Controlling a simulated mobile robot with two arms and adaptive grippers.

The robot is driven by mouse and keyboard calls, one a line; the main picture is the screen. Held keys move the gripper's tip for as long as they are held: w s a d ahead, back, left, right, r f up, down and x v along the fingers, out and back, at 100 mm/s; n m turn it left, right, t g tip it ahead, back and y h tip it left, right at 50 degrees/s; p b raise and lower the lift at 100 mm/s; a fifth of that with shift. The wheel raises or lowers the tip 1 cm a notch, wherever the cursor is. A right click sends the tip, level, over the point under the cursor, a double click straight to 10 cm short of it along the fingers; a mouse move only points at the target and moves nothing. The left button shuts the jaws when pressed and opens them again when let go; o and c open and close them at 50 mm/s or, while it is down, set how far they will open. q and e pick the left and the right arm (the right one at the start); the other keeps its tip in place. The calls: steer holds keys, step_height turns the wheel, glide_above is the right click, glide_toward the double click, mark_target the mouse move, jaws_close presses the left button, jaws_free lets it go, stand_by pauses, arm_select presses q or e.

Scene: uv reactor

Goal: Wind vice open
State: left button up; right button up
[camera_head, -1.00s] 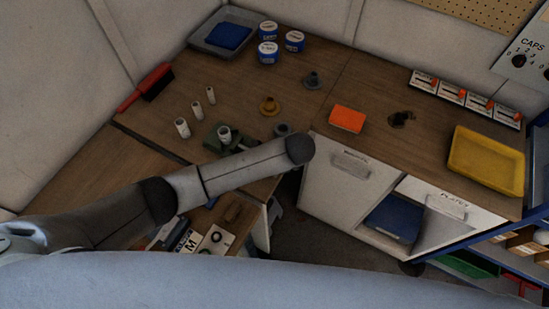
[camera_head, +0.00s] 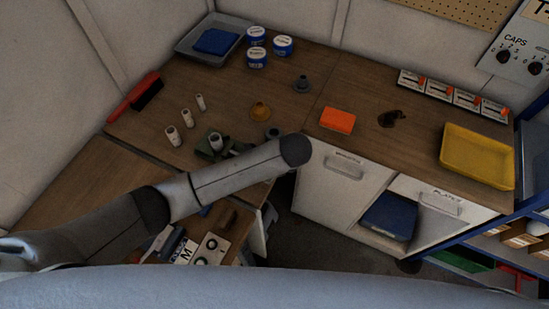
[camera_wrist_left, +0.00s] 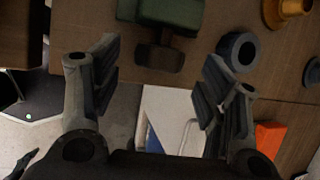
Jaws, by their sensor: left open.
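The vice is a dark green block (camera_head: 207,150) on the wooden bench, with a pale cylinder (camera_head: 215,141) standing at it. My left forearm partly covers its near side. In the left wrist view the green body (camera_wrist_left: 172,14) is at the top edge, with a dark bar-like part (camera_wrist_left: 160,57) sticking out towards me. My left gripper (camera_wrist_left: 160,82) is open, its fingers apart on either side of that part and nothing held between them. My right gripper is not in view.
A grey ring-shaped piece (camera_wrist_left: 239,50) lies by the right finger. An orange box (camera_head: 338,120), a yellow tray (camera_head: 478,155), several pale cylinders (camera_head: 172,135) and a red-handled brush (camera_head: 135,98) are on the bench. Cabinets (camera_head: 340,180) stand below the front edge.

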arm_select(q)
steer(key=v, duration=0.9)
steer(key=shift+s+d, duration=0.1)
steer(key=shift+s, duration=0.05)
